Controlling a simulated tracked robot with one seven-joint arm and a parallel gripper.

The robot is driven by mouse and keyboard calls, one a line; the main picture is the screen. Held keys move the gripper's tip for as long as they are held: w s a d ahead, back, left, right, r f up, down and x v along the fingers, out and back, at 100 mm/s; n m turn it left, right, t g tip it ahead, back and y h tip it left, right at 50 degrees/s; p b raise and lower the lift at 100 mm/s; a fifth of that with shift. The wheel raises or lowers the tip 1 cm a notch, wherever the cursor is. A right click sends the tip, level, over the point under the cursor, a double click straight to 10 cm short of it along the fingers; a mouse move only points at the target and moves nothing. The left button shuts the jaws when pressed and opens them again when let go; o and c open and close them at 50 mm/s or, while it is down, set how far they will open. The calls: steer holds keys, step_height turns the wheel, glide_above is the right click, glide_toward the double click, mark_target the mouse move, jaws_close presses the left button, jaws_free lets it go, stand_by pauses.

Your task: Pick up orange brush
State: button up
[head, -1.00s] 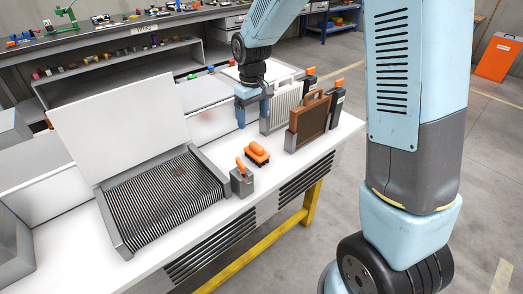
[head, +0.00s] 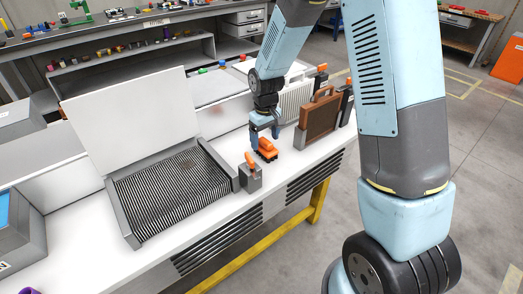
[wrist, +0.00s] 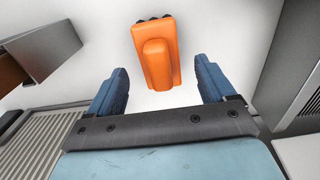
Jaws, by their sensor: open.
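The orange brush (head: 267,149) lies on the white bench top, with its raised orange handle upward and dark bristles showing at one end. It also shows in the wrist view (wrist: 156,58), upright in the picture. My gripper (head: 264,133) is just above and beside the brush in the head view. In the wrist view my gripper (wrist: 161,82) has its two blue fingers apart, with the near end of the brush between them. The fingers do not touch it. Nothing is held.
A grey block with an orange-handled tool (head: 250,178) stands to the left of the brush. A brown case (head: 320,116) in a grey holder stands to the right. A ribbed grey tray (head: 172,193) with a raised white lid is further left.

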mark_target(266, 141)
steer(key=shift+s+f, duration=0.2)
steer(key=shift+f, duration=1.65)
steer(key=shift+d, duration=0.1)
steer(key=shift+c, duration=0.2)
steer(key=c, duration=1.3)
steer(key=shift+r, duration=0.1)
